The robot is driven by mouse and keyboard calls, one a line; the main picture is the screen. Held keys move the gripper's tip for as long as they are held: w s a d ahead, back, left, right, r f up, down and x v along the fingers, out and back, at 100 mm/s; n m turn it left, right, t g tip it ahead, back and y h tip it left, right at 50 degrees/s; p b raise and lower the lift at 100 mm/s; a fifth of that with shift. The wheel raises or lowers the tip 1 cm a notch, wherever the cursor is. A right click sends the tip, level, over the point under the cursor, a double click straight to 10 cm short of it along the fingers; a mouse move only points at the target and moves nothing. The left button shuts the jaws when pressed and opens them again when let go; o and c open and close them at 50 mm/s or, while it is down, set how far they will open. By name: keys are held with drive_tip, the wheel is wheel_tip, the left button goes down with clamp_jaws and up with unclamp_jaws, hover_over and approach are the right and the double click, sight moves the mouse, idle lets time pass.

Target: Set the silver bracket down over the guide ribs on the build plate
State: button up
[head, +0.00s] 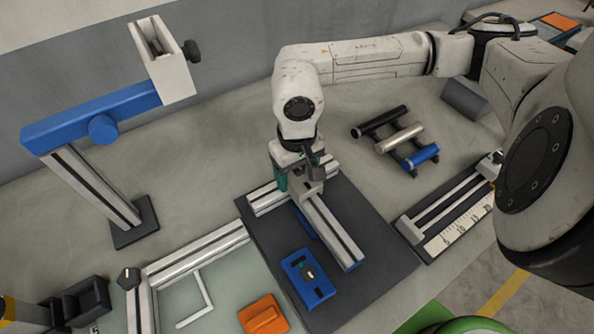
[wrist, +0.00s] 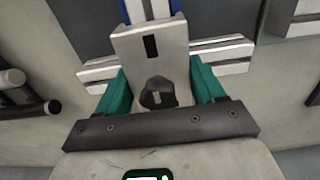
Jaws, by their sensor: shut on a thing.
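My gripper (head: 298,180) has teal fingers shut on the silver bracket (head: 310,172), mostly hidden under my wrist in the head view. In the wrist view the bracket (wrist: 150,45) lies between the two fingers, with a dark slot and a dark knob (wrist: 158,92). It is over the junction of the silver rails on the dark build plate (head: 385,250). One rail (head: 333,232) runs toward the front, and a crossing rail (wrist: 225,58) shows behind the bracket. I cannot make out the guide ribs, or tell whether the bracket touches the plate.
A blue block with a knob (head: 308,280) sits at the plate's front. An orange block (head: 263,314) lies left of it. A blue-armed stand (head: 95,115) rises at left. Several rollers (head: 400,138) and a ruled rail fixture (head: 455,215) are at right.

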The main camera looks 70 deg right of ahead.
drive_tip(key=shift+s+f+b, duration=0.1)
drive_tip(key=shift+f+b, duration=1.2)
drive_tip(key=shift+b, duration=0.1)
idle(0.6)
drive_tip(key=o, duration=1.3)
drive_tip(key=shift+a, duration=0.15)
drive_tip(key=shift+o, duration=0.2)
drive_tip(key=shift+r, duration=0.45)
wheel_tip(320, 180, up, 11)
drive_tip(key=shift+f+b, duration=0.1)
drive_tip(key=shift+b, duration=0.4)
drive_tip(key=shift+r, duration=0.55)
